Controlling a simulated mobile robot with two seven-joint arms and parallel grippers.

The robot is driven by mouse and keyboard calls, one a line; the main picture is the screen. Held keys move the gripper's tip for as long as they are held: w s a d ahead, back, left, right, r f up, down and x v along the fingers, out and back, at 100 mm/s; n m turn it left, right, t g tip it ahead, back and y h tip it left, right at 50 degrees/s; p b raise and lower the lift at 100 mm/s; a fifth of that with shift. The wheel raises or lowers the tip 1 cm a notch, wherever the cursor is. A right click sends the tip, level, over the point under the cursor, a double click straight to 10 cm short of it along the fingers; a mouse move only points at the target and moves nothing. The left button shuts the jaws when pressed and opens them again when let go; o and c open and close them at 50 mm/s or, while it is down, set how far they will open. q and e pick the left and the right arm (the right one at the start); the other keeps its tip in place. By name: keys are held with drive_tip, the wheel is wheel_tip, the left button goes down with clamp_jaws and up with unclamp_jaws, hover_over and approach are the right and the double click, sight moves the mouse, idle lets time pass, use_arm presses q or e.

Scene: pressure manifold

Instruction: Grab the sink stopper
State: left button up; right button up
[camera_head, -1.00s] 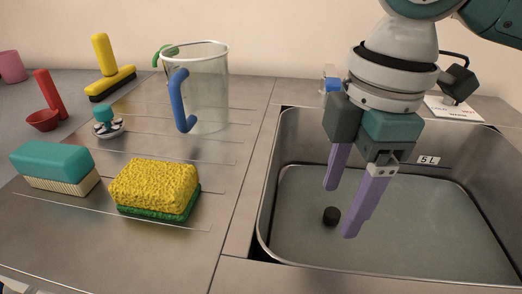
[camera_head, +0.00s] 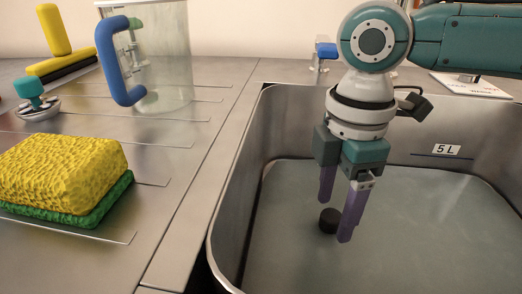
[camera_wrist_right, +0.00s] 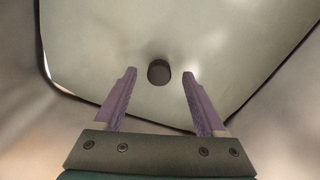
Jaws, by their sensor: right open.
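The sink stopper (camera_head: 329,221) is a small black cylinder in the sink basin, seen through or in the greenish water. My right gripper (camera_head: 334,219) is open over the basin, its purple fingers pointing down around the stopper in the head view. In the right wrist view the stopper (camera_wrist_right: 159,72) shows between and slightly beyond the open fingertips of the right gripper (camera_wrist_right: 159,78). I see no contact, and the exact height of the fingertips above it is hard to tell. My left gripper is not in view.
The sink's metal rim (camera_head: 229,170) surrounds the basin, with a "5 L" label (camera_head: 446,151) on its back wall.

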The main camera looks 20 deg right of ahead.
drive_tip(key=shift+f, duration=0.6)
clamp_jaws()
